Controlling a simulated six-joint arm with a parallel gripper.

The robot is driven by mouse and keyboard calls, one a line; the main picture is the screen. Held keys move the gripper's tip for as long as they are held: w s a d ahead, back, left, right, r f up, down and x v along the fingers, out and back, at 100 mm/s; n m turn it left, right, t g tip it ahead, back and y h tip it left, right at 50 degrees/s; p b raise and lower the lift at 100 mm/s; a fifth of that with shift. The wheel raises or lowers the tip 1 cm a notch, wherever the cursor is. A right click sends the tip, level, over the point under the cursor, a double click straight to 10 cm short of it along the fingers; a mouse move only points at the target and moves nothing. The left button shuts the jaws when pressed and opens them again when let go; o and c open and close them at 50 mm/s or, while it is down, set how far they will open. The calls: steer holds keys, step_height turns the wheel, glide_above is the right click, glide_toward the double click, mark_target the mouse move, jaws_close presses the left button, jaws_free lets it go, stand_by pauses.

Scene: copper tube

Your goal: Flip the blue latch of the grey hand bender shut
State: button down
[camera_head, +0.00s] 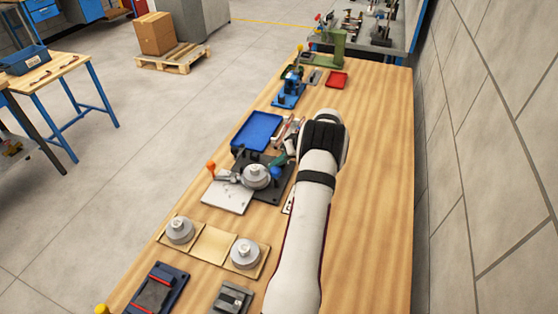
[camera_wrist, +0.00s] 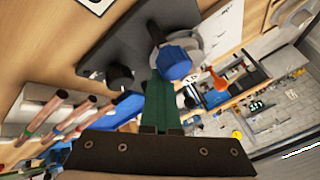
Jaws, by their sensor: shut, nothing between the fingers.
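The grey hand bender (camera_head: 257,176) stands on a dark base plate (camera_head: 285,184), with its round grey former on top. The base plate fills the upper middle of the wrist view (camera_wrist: 112,42). The blue latch (camera_wrist: 174,63) shows there beside the grey former (camera_wrist: 190,42); I cannot make out the latch in the head view. My gripper (camera_wrist: 158,80) is shut and empty, its green fingers close to the latch's near side. I cannot tell whether they touch it. In the head view my gripper (camera_head: 279,160) is just behind the former, partly hidden by my arm.
An orange handle knob (camera_head: 211,165) and a white plate (camera_head: 228,196) are left of the bender. A blue tray (camera_head: 257,131) lies behind it. Copper tubes (camera_wrist: 48,110) lie in a rack at left in the wrist view. A wooden tray (camera_head: 212,243) is in front. The table's right side is clear.

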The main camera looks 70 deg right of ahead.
steer(key=d, duration=0.1)
steer(key=s+d, duration=0.2)
steer(key=shift+d+f, duration=0.25)
steer(key=shift+d, duration=0.05)
steer(key=s+d+r, duration=0.2)
steer(key=s+r, duration=0.3)
steer(key=r, duration=0.3)
steer(key=shift+d+r, duration=0.2)
steer(key=shift+d, duration=0.1)
